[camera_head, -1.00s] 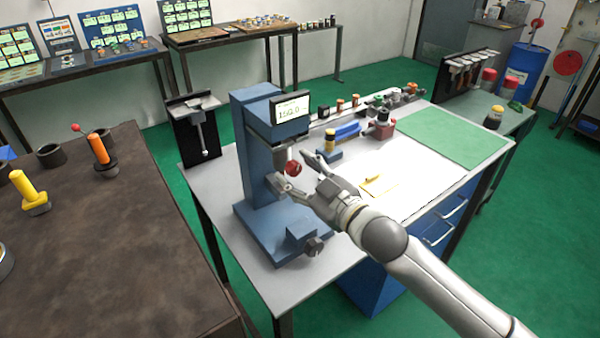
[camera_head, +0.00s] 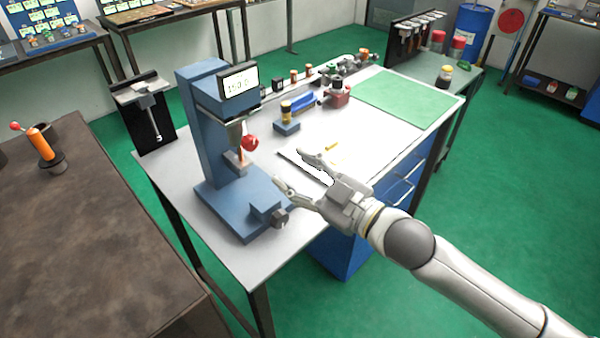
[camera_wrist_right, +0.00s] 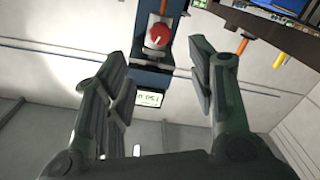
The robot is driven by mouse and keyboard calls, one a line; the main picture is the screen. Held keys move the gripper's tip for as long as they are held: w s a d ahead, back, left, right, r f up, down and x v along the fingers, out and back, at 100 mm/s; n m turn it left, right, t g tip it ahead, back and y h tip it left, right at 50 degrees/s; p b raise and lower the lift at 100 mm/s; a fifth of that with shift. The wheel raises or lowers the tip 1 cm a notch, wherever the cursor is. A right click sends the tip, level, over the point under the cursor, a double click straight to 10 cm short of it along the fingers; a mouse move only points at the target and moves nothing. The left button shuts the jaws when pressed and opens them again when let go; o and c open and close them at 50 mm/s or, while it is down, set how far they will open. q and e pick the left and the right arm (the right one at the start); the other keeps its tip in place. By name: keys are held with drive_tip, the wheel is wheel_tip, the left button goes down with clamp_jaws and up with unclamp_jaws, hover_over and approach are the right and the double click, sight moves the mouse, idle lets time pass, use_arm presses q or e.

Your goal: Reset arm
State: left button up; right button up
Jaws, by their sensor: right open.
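My right gripper (camera_head: 300,174) is open and empty over the light workbench, to the right of the blue press-like machine (camera_head: 198,125). In the head view its fingertips are apart from the machine's red knob (camera_head: 250,143). The right wrist view shows the open fingers (camera_wrist_right: 165,85) with the red knob (camera_wrist_right: 158,34) beyond them, between their tips in the picture. The machine has a lit display (camera_head: 240,82), which also shows in the wrist view (camera_wrist_right: 149,99). My left gripper is not in view.
The workbench (camera_head: 290,235) has a green mat (camera_head: 410,103), a blue block with a yellow-topped part (camera_head: 287,120), and a red fixture (camera_head: 337,95) toward the back. A dark table (camera_head: 80,240) with an orange-handled tool (camera_head: 40,143) stands left. Green floor is open at right.

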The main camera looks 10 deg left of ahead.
drive_tip(key=shift+d, duration=0.1)
idle(0.4)
drive_tip(key=s+d+f+m+g+h, duration=0.1)
drive_tip(key=s+d+f+m+h, duration=0.35)
drive_tip(key=d+f, duration=0.35)
drive_tip(key=s+d+f+m+h, duration=0.4)
drive_tip(key=d+f+m+h, duration=0.15)
drive_tip(key=f, duration=0.35)
drive_tip(key=s+d+f+m+g+h, duration=0.25)
drive_tip(key=s+d+f, duration=0.25)
drive_tip(key=s+d, duration=0.25)
drive_tip(key=s+d+f+m+g+h, duration=0.2)
drive_tip(key=s+d+f+g, duration=0.3)
drive_tip(key=s, duration=0.4)
wheel_tip(320, 180, down, 26)
drive_tip(key=s, duration=0.2)
drive_tip(key=s+d+f, duration=0.3)
drive_tip(key=s+f, duration=1.2)
drive_tip(key=s, duration=0.1)
drive_tip(key=shift+d+f+n+g, duration=0.15)
drive_tip(key=shift+d+n+g, duration=0.05)
drive_tip(key=shift+n+g, duration=0.25)
